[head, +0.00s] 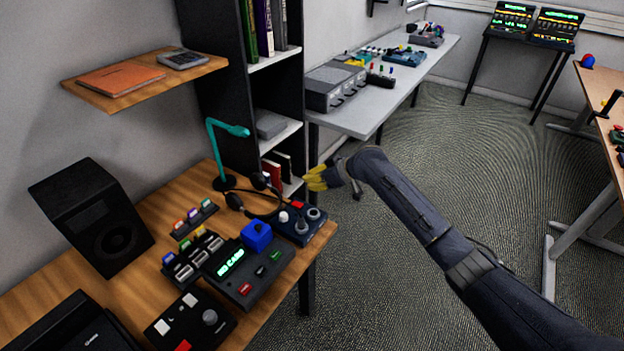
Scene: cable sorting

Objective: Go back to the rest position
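My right gripper (318,178) has yellow fingers and hangs in the air just past the right edge of the wooden desk (150,215), near the dark shelf unit. Its dark arm comes in from the lower right. The fingers are small in the view, and I cannot tell whether they are open or shut. I see no object clearly held in them. My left gripper is not in view.
On the desk are a black speaker (95,215), a teal lamp (222,150), a headset (262,198), a device with a lit display (240,268) and a blue cube (257,236). A grey bench (425,62) stands behind. The carpet (450,150) is open.

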